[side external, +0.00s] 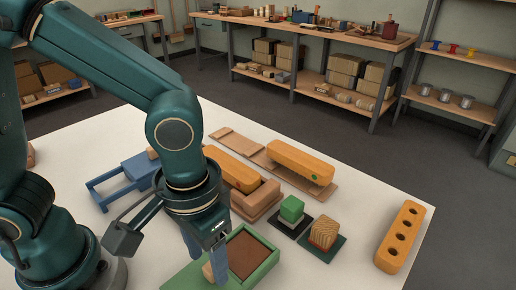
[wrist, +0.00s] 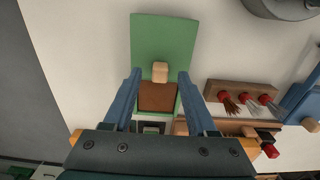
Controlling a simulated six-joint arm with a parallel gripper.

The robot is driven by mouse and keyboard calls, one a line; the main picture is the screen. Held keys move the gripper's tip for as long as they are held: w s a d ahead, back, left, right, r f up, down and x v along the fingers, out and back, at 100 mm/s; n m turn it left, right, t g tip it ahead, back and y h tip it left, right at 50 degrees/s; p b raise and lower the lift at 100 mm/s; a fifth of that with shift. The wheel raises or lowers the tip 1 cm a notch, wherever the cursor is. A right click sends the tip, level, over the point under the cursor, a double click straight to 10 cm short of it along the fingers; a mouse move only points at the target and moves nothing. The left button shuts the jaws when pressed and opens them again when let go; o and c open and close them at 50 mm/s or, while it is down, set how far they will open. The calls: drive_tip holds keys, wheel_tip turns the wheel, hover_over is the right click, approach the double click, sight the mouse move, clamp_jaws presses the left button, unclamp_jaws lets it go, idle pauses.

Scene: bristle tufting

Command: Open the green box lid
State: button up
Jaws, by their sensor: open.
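The green box (side external: 268,267) stands at the front of the white table, its brown inside (side external: 248,254) partly uncovered. Its flat green lid (side external: 185,279) sticks out on the left of the box; in the wrist view the lid (wrist: 165,38) extends upward, away from the brown opening (wrist: 157,97). A light wooden knob (wrist: 160,72) stands at the lid's edge by the opening. My gripper (wrist: 160,74) is open, with its blue fingers on either side of the knob and visible gaps to it. In the side view my gripper (side external: 207,258) is low over the box, partly hiding the knob.
A blue stand (side external: 125,175) is left of my gripper. Behind are orange blocks (side external: 300,160) and a wooden tray (side external: 257,203). A green block (side external: 291,208) and a bristled block (side external: 323,232) stand right, before an orange bar with holes (side external: 400,237).

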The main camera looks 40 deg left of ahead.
sight(208, 268)
drive_tip(key=shift+r, duration=1.75)
drive_tip(key=a+r+t, duration=0.5)
drive_tip(key=a, duration=0.7)
drive_tip(key=shift+t, duration=0.3)
